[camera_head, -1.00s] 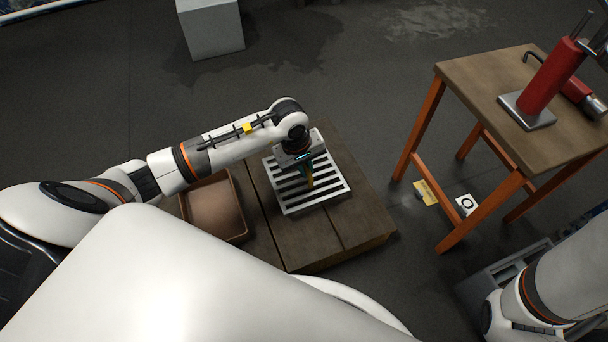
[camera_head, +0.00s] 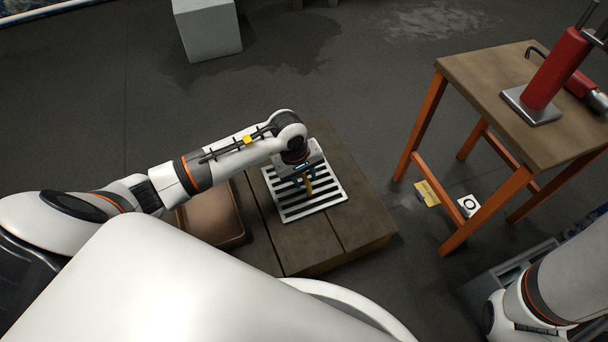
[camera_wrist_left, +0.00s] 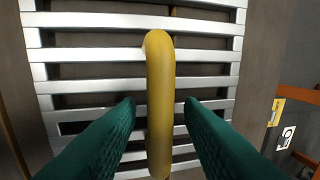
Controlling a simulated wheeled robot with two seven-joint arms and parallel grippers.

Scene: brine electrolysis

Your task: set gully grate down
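The gully grate (camera_head: 328,203) is a pale metal square with dark slots, lying flat on a low wooden platform. Its yellow handle (camera_wrist_left: 160,75) stands up from the bars. My left gripper (camera_head: 306,184) is over the grate with its green fingers spread. In the left wrist view the fingers (camera_wrist_left: 159,104) are on both sides of the handle, with a gap on each side. The slats show clearly behind them. My right arm enters at the lower right; its gripper is not seen.
The wooden platform (camera_head: 361,222) also carries a brown tray (camera_head: 212,237) left of the grate, partly hidden by my arm. A table (camera_head: 490,75) with orange legs and a red tool (camera_head: 556,70) stands right. A grey block (camera_head: 208,30) stands at the back.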

